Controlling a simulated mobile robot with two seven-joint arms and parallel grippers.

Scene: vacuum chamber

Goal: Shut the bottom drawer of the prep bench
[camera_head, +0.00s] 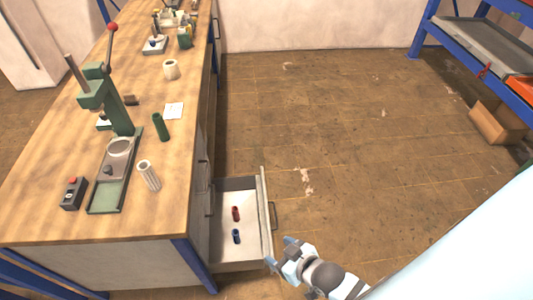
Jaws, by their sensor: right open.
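The bottom drawer (224,254) of the prep bench (120,265) stands pulled out to the right. Its front panel (266,215) has a handle on the outer side. A red cylinder and a blue cylinder lie inside it. My right gripper (279,253) is open at the lower middle, just right of the drawer front near its near corner. I cannot tell whether it touches the panel. My left gripper is not in view.
The bench top carries a green press (105,100), a control box (73,193) and several cylinders. The floor (350,130) right of the drawer is clear. A blue rack (480,45) and a cardboard box (497,124) stand at the right.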

